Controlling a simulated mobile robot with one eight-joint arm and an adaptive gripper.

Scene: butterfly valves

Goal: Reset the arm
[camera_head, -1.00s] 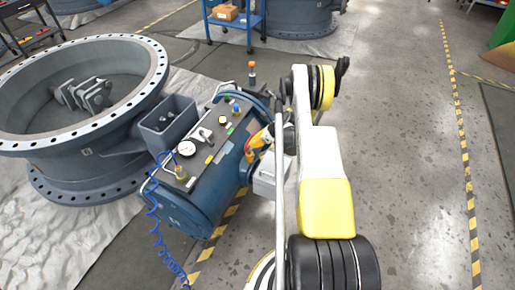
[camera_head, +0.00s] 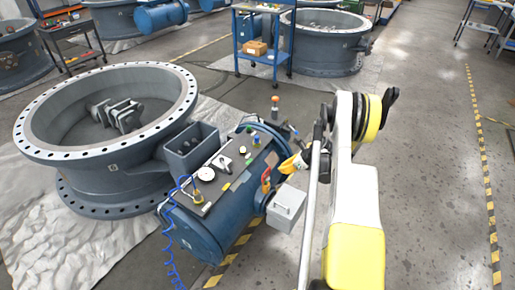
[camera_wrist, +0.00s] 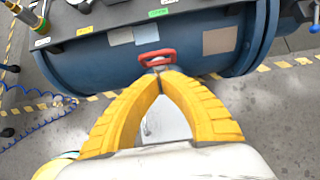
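My gripper (camera_head: 293,164) has yellow fingers and is beside the red handle (camera_head: 266,180) on the blue cylinder (camera_head: 195,232) of the valve actuator. In the wrist view, the fingertips of my gripper (camera_wrist: 160,74) meet, with a gap between the fingers lower down and nothing visible held there. The red handle (camera_wrist: 157,57) shows just beyond the tips, against the blue cylinder (camera_wrist: 105,66). The two look close; contact is hard to tell. My white and yellow arm reaches in from the bottom right of the head view.
A large flanged valve ring (camera_head: 110,170) stands left of the cylinder. A grey box (camera_head: 286,206) is near my gripper, and a blue coiled hose (camera_head: 168,250) hangs at the cylinder's left end. A blue cart (camera_head: 262,50) stands behind. Open floor (camera_head: 435,190) lies to the right.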

